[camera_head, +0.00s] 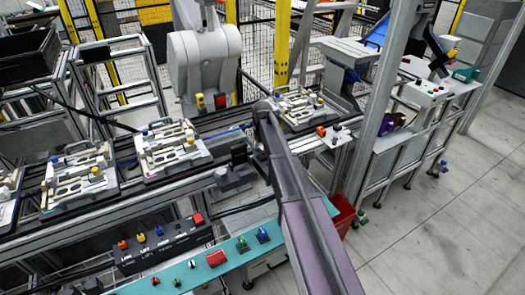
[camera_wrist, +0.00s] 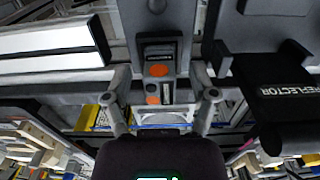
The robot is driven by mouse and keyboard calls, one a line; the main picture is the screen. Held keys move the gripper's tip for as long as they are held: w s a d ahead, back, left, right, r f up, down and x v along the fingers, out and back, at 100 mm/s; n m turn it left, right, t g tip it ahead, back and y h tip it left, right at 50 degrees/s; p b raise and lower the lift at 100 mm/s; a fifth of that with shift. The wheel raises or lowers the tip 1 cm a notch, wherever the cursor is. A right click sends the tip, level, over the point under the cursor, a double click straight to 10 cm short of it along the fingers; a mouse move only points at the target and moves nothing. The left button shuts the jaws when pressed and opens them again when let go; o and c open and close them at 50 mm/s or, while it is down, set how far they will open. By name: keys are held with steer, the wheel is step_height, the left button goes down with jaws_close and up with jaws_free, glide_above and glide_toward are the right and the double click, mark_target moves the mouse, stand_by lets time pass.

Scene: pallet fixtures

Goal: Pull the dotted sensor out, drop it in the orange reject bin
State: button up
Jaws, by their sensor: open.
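In the wrist view a dark grey sensor block (camera_wrist: 158,50) with a small label and an orange dot stands upright at the middle. A smaller part with another orange dot (camera_wrist: 153,99) shows just below it; I cannot tell whether they are one piece. My gripper (camera_wrist: 160,74) is open, with one finger on each side of the dotted block. Contact is not clear. In the head view my arm covers the spot, and the sensor and fingertips cannot be made out. A red-orange bin (camera_head: 343,214) stands on the floor right of my arm, partly hidden by it.
A black block marked REFLECTOR (camera_wrist: 290,88) is close on the right in the wrist view. Pallets with fixtures (camera_head: 172,150) line the conveyor. A button panel (camera_head: 165,245) and a teal strip with switches (camera_head: 215,258) lie in front.

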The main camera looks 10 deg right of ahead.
mark_target(262, 147)
jaws_close()
stand_by(0.5)
steer(key=shift+r+p, duration=0.35)
steer(key=shift+p, duration=0.05)
stand_by(0.4)
steer(key=shift+r+p, duration=2.4)
steer(key=shift+r, duration=0.05)
